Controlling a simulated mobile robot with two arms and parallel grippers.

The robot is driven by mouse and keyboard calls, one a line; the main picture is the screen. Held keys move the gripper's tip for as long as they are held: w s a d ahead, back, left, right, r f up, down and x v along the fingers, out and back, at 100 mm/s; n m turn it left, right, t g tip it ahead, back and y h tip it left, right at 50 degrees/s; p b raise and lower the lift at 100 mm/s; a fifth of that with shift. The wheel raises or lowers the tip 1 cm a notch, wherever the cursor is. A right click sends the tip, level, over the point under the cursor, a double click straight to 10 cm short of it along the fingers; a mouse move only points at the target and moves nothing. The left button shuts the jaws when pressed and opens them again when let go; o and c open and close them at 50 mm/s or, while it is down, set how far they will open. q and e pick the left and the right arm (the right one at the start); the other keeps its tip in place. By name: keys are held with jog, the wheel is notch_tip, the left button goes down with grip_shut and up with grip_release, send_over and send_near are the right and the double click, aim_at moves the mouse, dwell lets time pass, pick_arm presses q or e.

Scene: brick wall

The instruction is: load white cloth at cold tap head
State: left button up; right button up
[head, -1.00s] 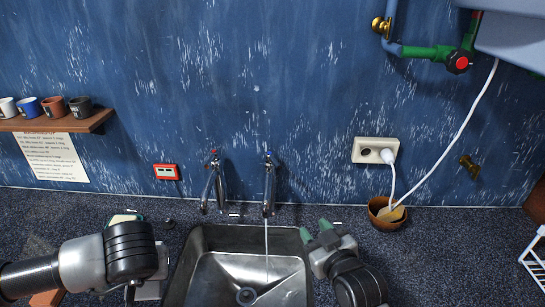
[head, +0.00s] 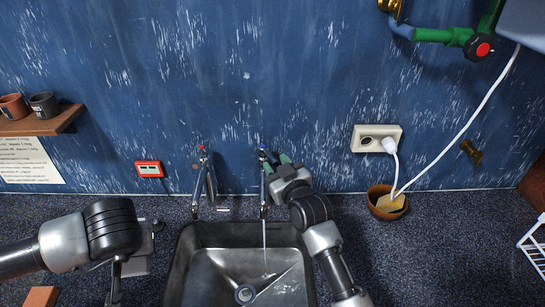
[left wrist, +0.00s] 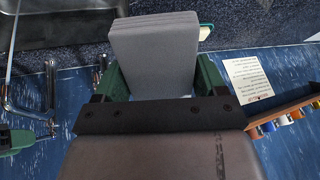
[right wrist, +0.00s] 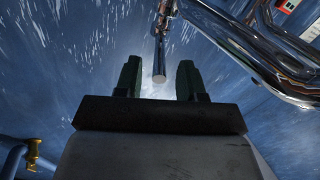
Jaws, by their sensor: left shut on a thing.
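The cold tap (head: 264,185), with a blue mark on its head (head: 262,153), stands on the right behind the sink, and water runs from it. My right gripper (head: 278,162) is at the head, beside it on the right. In the right wrist view my right gripper (right wrist: 158,78) is open, with a chrome tap part (right wrist: 160,60) showing between and beyond its fingertips. My left gripper (left wrist: 158,75) is shut on a folded, greyish-white cloth (left wrist: 154,45). In the head view the left arm is at the lower left, and the cloth cannot be made out there.
The hot tap (head: 203,180), marked red, is left of the cold tap. The sink (head: 205,235) is below both. A socket (head: 376,138) with a white cable and a bowl (head: 380,207) are to the right. A shelf with cups (head: 65,120) is at the left.

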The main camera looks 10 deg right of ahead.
aim_at(269, 157)
jog(key=shift+x, duration=1.1)
jog(key=shift+w+r, duration=0.1)
grip_shut()
